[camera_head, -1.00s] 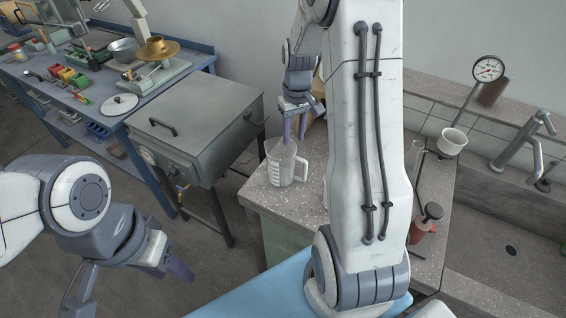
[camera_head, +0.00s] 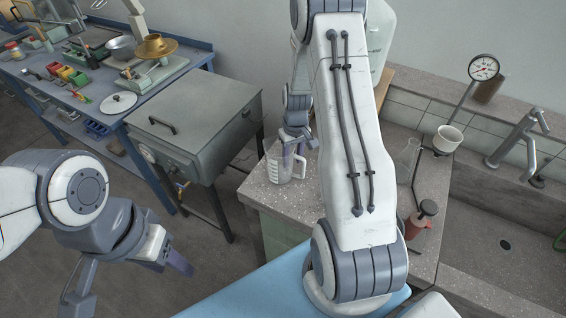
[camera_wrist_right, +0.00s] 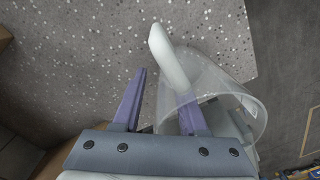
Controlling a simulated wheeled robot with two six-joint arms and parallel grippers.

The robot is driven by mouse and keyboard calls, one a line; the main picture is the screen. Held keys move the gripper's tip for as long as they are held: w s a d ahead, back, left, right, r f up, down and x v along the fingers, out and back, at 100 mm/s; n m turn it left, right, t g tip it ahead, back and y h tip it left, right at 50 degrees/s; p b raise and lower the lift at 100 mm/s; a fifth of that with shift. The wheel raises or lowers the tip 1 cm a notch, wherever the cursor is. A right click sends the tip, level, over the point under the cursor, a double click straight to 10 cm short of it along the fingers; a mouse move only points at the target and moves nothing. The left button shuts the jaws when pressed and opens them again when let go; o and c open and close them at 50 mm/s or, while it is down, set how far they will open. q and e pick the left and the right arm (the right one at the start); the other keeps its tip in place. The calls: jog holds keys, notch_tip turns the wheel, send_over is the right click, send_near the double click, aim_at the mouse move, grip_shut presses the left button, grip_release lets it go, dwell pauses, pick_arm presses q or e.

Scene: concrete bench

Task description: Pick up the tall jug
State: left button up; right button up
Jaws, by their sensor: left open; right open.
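The tall jug (camera_head: 279,166) is a clear, marked measuring jug standing upright on the speckled bench corner in the head view. It also shows from above in the right wrist view (camera_wrist_right: 232,88), with its pale handle (camera_wrist_right: 167,54) pointing up-left. My right gripper (camera_head: 295,150) is open and low over the jug's handle side. In the wrist view its fingers (camera_wrist_right: 161,88) are apart, one left of the handle and one overlapping the jug's rim; I cannot tell whether they touch it. My left gripper (camera_head: 128,272) is open and empty, away from the bench.
My right arm hides part of the bench (camera_head: 305,205). A flask (camera_head: 407,160), a red-bodied item (camera_head: 417,222), a white cup (camera_head: 447,138) and a gauge (camera_head: 484,67) stand right of it. A grey metal box (camera_head: 195,118) on legs stands left of the bench.

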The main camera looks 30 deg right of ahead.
grip_shut()
dwell(1.4)
